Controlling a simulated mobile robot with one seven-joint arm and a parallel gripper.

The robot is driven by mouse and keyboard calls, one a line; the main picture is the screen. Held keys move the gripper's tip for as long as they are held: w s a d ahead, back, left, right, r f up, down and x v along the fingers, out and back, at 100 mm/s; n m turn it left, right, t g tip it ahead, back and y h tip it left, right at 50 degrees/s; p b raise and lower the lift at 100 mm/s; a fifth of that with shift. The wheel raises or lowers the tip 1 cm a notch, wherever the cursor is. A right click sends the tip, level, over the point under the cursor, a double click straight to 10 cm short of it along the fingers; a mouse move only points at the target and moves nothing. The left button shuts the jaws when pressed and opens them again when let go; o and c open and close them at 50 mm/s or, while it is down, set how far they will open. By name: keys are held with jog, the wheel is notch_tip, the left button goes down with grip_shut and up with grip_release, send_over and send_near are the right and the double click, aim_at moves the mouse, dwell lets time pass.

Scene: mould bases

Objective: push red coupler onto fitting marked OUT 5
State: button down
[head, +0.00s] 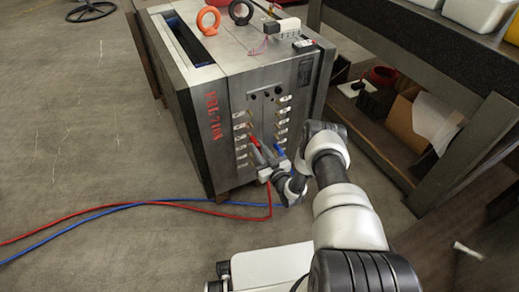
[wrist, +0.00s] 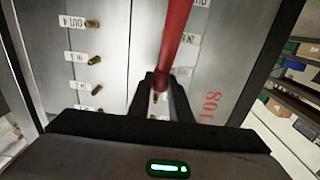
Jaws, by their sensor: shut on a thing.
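My gripper (head: 266,158) is at the front face of the steel mould base (head: 232,90), low between two columns of labelled brass fittings. It is shut on the red coupler (head: 255,141), with the red hose (head: 270,205) hanging below. In the wrist view, a red length (wrist: 174,35) runs from the top edge down to my fingers (wrist: 158,95); a small brass piece shows between them. Labels OUT 4 (wrist: 73,22) and IN 3 (wrist: 75,57) are readable beside brass fittings. I cannot read an OUT 5 label. Whether the coupler touches a fitting cannot be told.
A blue coupler (head: 279,150) is just right of the red one. Red and blue hoses (head: 120,205) run left across the floor. A shelf (head: 450,60) with bins and boxes stands at right. Open floor (head: 80,120) lies left. An orange lifting ring (head: 208,20) tops the mould.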

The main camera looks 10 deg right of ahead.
jog(key=shift+w+a, duration=0.2)
jog(key=shift+w, duration=0.4)
dwell(0.6)
jog(key=shift+w+a, duration=0.1)
jog(key=shift+w, duration=0.15)
jog(key=c, duration=1.1)
grip_release()
jog(key=shift+p+v, duration=1.35)
jog(key=shift+v, duration=2.15)
